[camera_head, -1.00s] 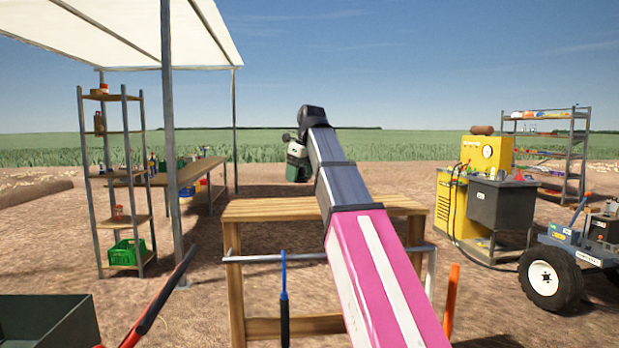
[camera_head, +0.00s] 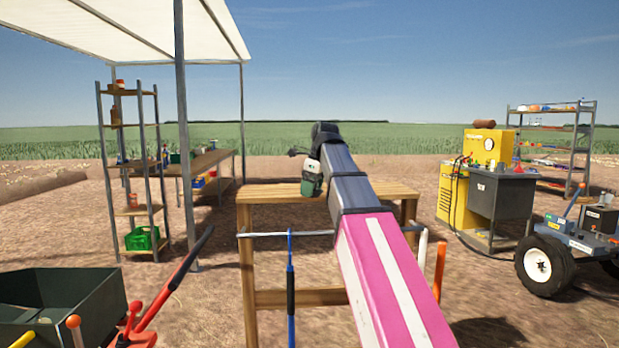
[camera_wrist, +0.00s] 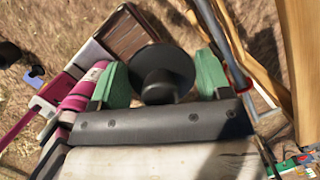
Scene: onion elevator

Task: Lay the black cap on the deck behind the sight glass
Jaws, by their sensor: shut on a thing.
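My gripper (camera_wrist: 161,82) has green fingers, and in the wrist view they are shut on the black cap (camera_wrist: 165,62). The cap shows a round dark disc with a thick knob between the fingers. In the head view my gripper (camera_head: 312,186) hangs at the far end of my pink and grey arm, in front of the wooden bench as seen. The cap cannot be made out clearly there. I cannot pick out the sight glass or the deck behind it in either view.
A wooden bench (camera_head: 268,194) with a metal rail stands ahead. A dark green bin (camera_head: 95,310) and red lever (camera_head: 165,293) are at left front. A shelf rack (camera_head: 131,211) stands left, a yellow machine (camera_head: 455,200) and wheeled cart (camera_head: 572,249) right. Bare ground lies between.

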